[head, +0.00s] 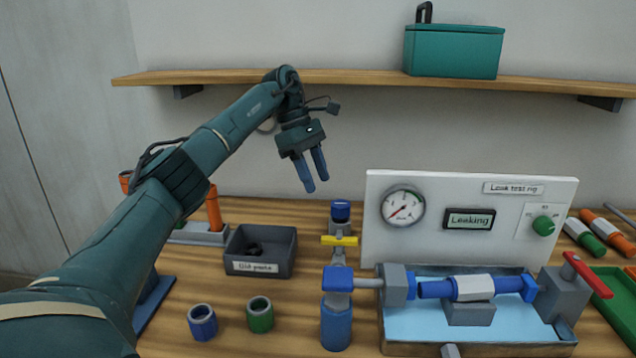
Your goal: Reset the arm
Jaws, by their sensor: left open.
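My left arm (190,165) reaches in from the lower left and bends down at the wrist, in front of the wall and just below the shelf. My left gripper (317,184) is open and empty, with its two blue fingers pointing down. It hangs in the air above the bench, above and left of the blue-capped fitting (340,211). It appears to touch nothing. My right gripper is not in view.
A wooden shelf (360,77) with a teal box (453,52) runs behind my wrist. The leak test panel (420,240) reads "Leaking" and stands right, behind a blue tray with clamped pipe (473,288). An "Old parts" bin (260,267), a blue ring (202,322) and a green ring (260,314) sit left.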

